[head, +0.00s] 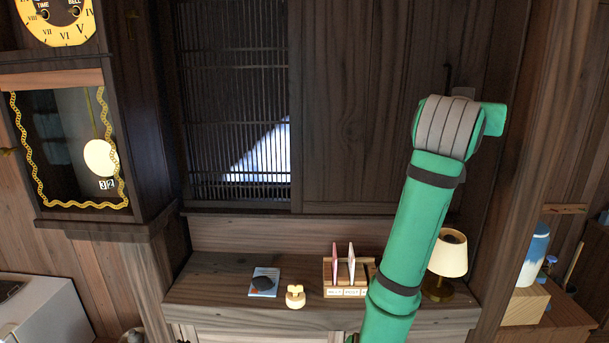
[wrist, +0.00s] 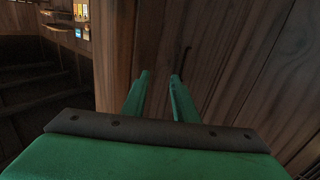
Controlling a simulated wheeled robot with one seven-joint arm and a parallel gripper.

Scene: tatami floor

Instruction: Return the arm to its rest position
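My green arm rises on the right side of the head view, in front of the dark wooden cabinet (head: 350,130), and bends at a grey-banded joint near the top. My gripper (wrist: 160,75) shows in the wrist view as two green fingers with a gap between them and nothing in it. The fingers point toward a brown wooden panel (wrist: 230,60). In the head view the fingertips cannot be made out. The arm hides part of the shelf and of the wooden holder on it.
A clock (head: 60,25) hangs at left. A blue-and-white bottle (head: 537,247) stands at right.

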